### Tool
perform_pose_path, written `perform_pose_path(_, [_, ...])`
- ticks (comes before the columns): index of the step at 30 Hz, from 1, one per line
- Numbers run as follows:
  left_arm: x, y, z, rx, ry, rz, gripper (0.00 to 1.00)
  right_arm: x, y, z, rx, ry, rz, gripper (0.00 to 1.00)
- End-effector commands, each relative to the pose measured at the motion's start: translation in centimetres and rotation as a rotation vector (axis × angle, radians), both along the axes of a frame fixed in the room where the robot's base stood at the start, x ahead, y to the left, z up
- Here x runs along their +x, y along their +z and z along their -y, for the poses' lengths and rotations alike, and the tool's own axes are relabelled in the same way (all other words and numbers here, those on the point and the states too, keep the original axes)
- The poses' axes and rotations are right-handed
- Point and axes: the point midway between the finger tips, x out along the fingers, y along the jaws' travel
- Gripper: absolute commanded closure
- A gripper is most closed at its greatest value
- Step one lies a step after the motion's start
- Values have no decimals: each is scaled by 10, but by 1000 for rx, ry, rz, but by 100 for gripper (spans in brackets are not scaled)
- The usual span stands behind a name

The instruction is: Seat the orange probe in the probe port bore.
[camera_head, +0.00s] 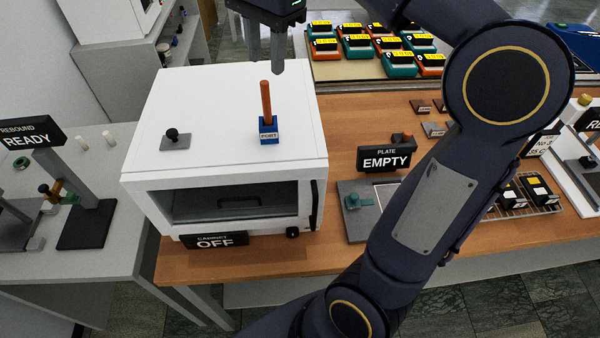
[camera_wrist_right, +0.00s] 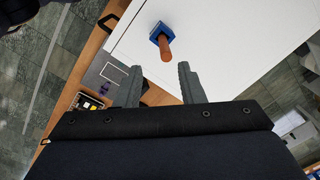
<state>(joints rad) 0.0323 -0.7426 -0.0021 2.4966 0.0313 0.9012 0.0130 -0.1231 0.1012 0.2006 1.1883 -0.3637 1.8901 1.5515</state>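The orange probe (camera_head: 266,98) stands upright in the blue port block labelled PORT (camera_head: 268,131), on top of the white cabinet (camera_head: 222,95). Its lower end is hidden inside the block, so I cannot tell how deep it sits. My right gripper (camera_head: 266,62) is open and empty, with its fingers above the probe's top. In the right wrist view the probe (camera_wrist_right: 165,48) and the blue block (camera_wrist_right: 160,31) lie beyond the spread fingertips (camera_wrist_right: 157,78), apart from both fingers. My left gripper is not in view.
A small black knob on a grey plate (camera_head: 176,139) is left of the port on the cabinet top. The cabinet's OFF sign (camera_head: 214,241) is below its front. A PLATE EMPTY sign (camera_head: 386,158) stands right of it. Orange and teal boxes (camera_head: 375,50) fill a rear tray.

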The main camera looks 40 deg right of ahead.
Motion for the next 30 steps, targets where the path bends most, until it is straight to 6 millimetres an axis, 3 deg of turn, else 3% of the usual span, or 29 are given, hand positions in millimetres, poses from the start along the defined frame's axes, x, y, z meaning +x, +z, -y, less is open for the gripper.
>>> perform_pose_path(5, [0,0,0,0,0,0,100,-46,-47,2,37,372,132,65])
perform_pose_path(12, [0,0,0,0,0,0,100,-115,-143,-17,38,870,395,65])
perform_pose_path(18, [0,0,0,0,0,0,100,-148,-201,-37,-26,1088,562,65])
perform_pose_path(22, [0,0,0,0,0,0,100,-154,-215,-43,-52,1140,601,65])
perform_pose_path(30, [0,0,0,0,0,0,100,-155,-217,-44,-56,1149,605,65])
